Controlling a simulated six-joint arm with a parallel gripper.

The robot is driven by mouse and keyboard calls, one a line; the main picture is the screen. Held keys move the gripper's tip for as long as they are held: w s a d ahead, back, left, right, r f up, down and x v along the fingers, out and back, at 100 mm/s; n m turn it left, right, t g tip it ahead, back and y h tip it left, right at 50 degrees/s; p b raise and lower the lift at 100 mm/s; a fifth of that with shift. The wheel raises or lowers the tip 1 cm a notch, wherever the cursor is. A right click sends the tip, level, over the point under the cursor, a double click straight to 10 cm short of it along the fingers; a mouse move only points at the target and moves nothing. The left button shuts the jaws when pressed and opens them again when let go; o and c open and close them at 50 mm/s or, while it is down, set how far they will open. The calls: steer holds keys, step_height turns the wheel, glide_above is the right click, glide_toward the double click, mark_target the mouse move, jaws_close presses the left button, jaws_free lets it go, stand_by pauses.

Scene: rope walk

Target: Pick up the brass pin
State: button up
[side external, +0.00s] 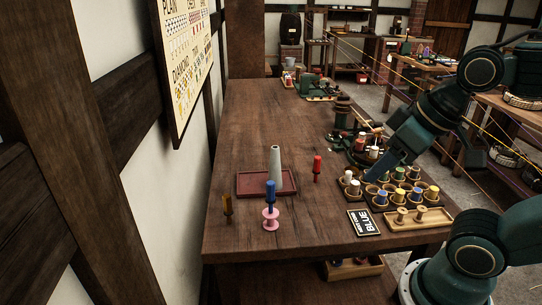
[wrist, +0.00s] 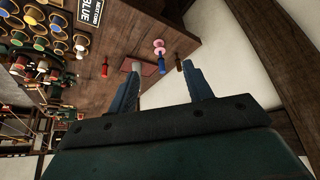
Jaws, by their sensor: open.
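The brass pin (side external: 227,208) is a small dark gold-brown peg. It stands upright near the left front edge of the wooden table, left of a pink spool (side external: 270,219). In the wrist view the brass pin (wrist: 179,64) shows just beyond the tip of the right-hand finger. In the side view my gripper (side external: 378,171) is over the right part of the table, well apart from the brass pin. The fingertips are partly hard to make out there.
A blue pin (side external: 270,192) shows at the pink spool; I cannot tell whether they touch. A grey cone (side external: 275,166) stands at a red tray (side external: 247,184); a red pin (side external: 317,167) stands right of it. Several spools and a BLUE sign (side external: 364,223) lie right.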

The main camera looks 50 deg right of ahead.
steer(key=n+g+y, duration=0.2)
steer(key=n+g, duration=0.3)
steer(key=n, duration=1.2)
glide_above(228, 210)
steer(key=d, duration=0.3)
step_height(228, 210, down, 15)
steer(key=shift+w+r, duration=0.1)
steer(key=shift+w, duration=0.25)
steer(key=shift+w+a+f, duration=0.1)
steer(key=shift+a+f, duration=0.1)
steer(key=shift+f, duration=1.2)
steer(key=shift+s+a+f, duration=0.1)
steer(key=shift+a+f, duration=0.1)
steer(key=shift+f, duration=1.25)
steer(key=shift+w+a+f, duration=0.1)
steer(key=shift+a+f, duration=0.1)
steer(key=shift+f, duration=1.2)
